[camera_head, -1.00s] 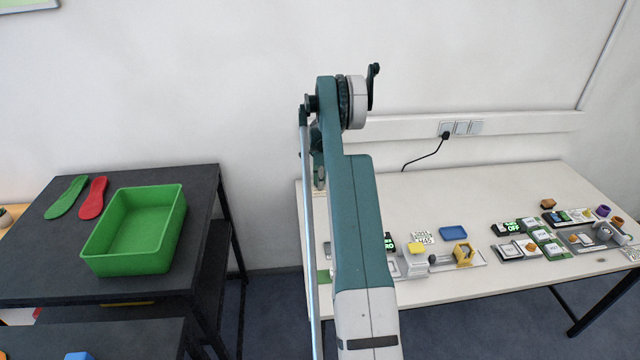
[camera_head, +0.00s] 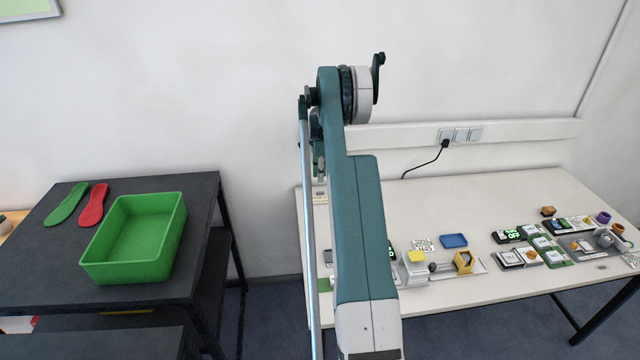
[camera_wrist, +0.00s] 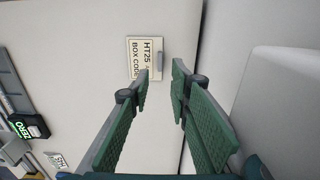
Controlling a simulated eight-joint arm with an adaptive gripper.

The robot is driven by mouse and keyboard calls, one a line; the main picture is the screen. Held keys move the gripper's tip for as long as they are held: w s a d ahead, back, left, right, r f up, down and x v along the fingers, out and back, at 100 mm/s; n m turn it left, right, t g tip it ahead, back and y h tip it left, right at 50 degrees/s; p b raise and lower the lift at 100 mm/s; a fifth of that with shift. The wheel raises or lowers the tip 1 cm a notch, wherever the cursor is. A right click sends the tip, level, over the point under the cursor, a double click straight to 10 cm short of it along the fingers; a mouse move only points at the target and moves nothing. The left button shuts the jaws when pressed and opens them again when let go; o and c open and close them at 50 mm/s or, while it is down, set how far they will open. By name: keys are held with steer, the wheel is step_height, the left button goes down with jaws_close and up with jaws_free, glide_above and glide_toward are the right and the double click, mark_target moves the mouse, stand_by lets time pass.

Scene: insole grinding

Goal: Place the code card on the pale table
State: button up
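The code card (camera_wrist: 146,50) is a cream plate with dark print reading HT25 and BOX CODE and a small grey grip on it. In the wrist view it lies on the pale table (camera_wrist: 85,35), close to an edge. My gripper (camera_wrist: 161,72) is open with green pads. The card's grip shows just beyond the gap between its fingertips, with nothing between the pads. In the head view the pale table (camera_head: 440,200) stands at right, and my arm hides part of its left end. My fingers are not clear there.
Small devices, a yellow block (camera_head: 464,261), a blue tray (camera_head: 453,240) and other cards crowd the table's front and right. A green bin (camera_head: 135,238) and two insoles (camera_head: 93,205) sit on a dark table at left. The pale table's back middle is clear.

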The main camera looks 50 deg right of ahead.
steer(key=shift+r, duration=1.6)
